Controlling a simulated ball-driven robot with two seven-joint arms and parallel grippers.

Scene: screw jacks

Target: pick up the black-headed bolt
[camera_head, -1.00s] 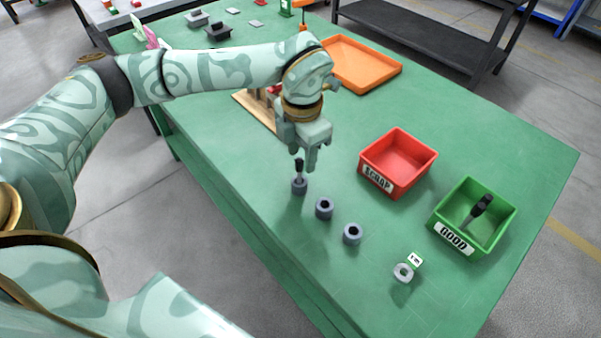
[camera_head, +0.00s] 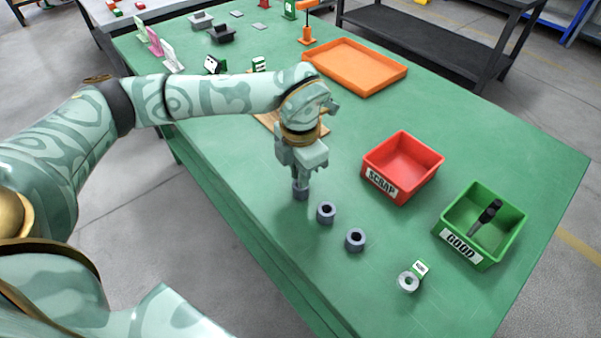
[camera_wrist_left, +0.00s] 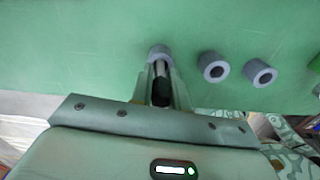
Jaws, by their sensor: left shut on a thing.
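My left gripper (camera_head: 301,181) points down over the leftmost grey ring-shaped holder (camera_head: 300,194) on the green table. It is shut on the black-headed bolt, which the fingers hide in the head view. In the left wrist view the bolt's black head (camera_wrist_left: 161,92) shows between the fingers (camera_wrist_left: 160,85), with its shank toward the holder (camera_wrist_left: 159,53). I cannot tell how deep the shank sits in the holder. Another black-headed bolt (camera_head: 487,215) lies in the green GOOD bin (camera_head: 462,250). My right gripper is not in view.
Two more grey holders (camera_head: 326,212) (camera_head: 355,239) stand in a row to the right. A pale ring (camera_head: 408,283) with a small tag lies near the front edge. The red SCRAP bin (camera_head: 381,185) and an orange tray (camera_head: 355,66) stand farther back.

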